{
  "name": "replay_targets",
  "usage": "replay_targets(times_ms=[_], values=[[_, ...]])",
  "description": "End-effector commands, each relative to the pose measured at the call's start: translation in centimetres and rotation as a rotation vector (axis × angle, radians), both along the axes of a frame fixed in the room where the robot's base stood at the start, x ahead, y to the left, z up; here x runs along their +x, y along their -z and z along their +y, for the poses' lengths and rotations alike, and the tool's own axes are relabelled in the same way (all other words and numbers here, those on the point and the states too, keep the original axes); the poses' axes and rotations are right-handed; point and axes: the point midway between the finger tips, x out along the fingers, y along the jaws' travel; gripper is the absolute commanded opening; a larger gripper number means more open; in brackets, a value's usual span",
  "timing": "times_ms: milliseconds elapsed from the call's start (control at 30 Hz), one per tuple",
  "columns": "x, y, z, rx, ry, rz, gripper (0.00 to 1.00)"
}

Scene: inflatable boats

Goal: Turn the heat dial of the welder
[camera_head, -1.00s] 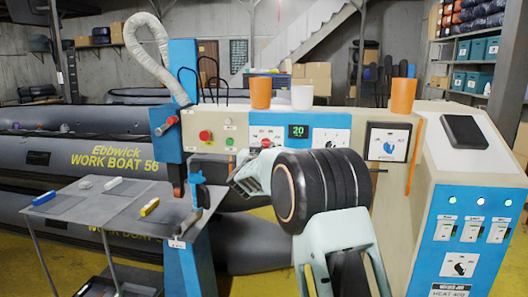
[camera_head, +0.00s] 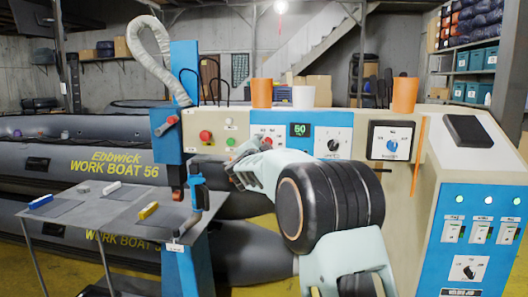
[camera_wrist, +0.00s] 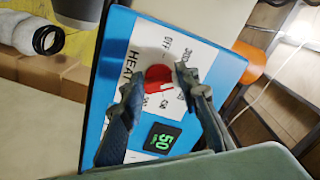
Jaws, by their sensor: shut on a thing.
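The heat dial (camera_wrist: 160,78) is a red knob on a white plate marked HEAT, seen between my fingertips in the wrist view. My gripper (camera_wrist: 161,90) is shut on it, with one finger on each side. The welder's green display (camera_wrist: 163,139) beside the dial reads 50, and the display also shows in the head view (camera_head: 299,130). In the head view my gripper (camera_head: 247,160) reaches to the blue panel of the welder (camera_head: 415,190) and hides most of the dial.
A red button (camera_head: 206,137) is at the left. A grey table (camera_head: 120,213) holds small items before the grey boats.

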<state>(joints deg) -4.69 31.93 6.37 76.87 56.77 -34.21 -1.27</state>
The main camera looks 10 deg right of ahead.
Motion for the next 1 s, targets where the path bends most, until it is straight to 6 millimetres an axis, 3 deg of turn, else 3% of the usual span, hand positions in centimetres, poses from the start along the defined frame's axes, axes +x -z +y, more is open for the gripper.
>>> replay_targets(times_ms=[1000], values=[[-0.04, -0.39, -0.16, 0.919, -0.001, -0.3, 0.05]])
